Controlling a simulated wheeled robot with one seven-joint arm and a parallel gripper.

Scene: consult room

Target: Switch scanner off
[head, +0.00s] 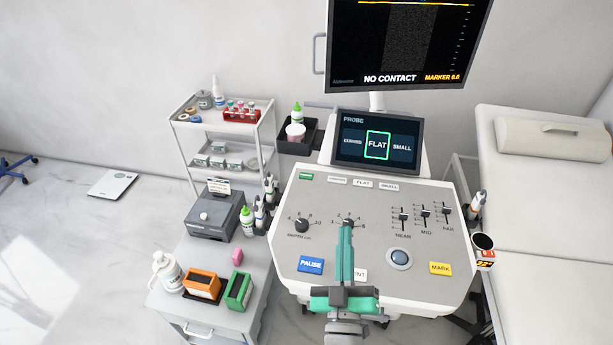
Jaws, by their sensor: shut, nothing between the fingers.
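The scanner is an ultrasound machine with a grey control panel (285,235), a small touch screen (378,142) showing FLAT outlined in green, and a lit monitor (405,40) reading NO CONTACT. A small green button (306,176) sits at the panel's upper left, its label too small to read. My gripper (346,232) is shut and empty over the middle of the panel. Its teal fingertips are at the second knob (348,222); I cannot tell whether they touch it. My gripper partly covers the PRINT button (361,275).
Left of the panel, a cabinet (225,318) holds a grey device, bottles and orange and green boxes. A shelf trolley (222,133) stands behind it. An examination couch (550,215) is on the right. A cup (484,250) sits at the panel's right edge.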

